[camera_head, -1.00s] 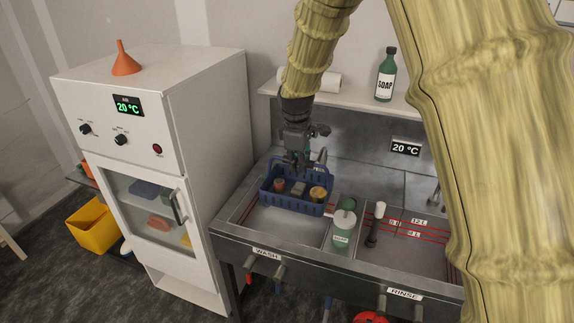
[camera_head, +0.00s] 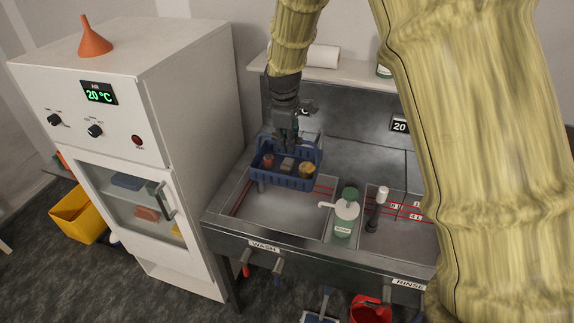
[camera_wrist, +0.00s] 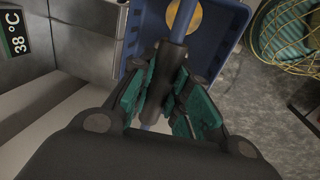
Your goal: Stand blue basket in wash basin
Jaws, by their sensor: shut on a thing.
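The blue basket (camera_head: 285,180) hangs upright from my gripper (camera_head: 288,146) at the back of the wash basin (camera_head: 262,209). It holds a few small items, among them a reddish one, a grey one and a yellow one (camera_head: 306,170). In the wrist view my gripper (camera_wrist: 170,98) is shut on the basket's handle, a blue bar with a dark grip sleeve (camera_wrist: 167,68). The blue basket wall (camera_wrist: 222,50) shows beyond the fingers. The basin floor in front of the basket is bare. Whether the basket's underside touches anything is hard to tell.
A white-and-green soap dispenser (camera_head: 344,214) stands on the divider right of the wash basin. The rinse basin with a dark standpipe (camera_head: 375,208) lies further right. A white cabinet (camera_head: 150,120) stands close on the left. A shelf with a paper roll (camera_head: 322,56) is behind.

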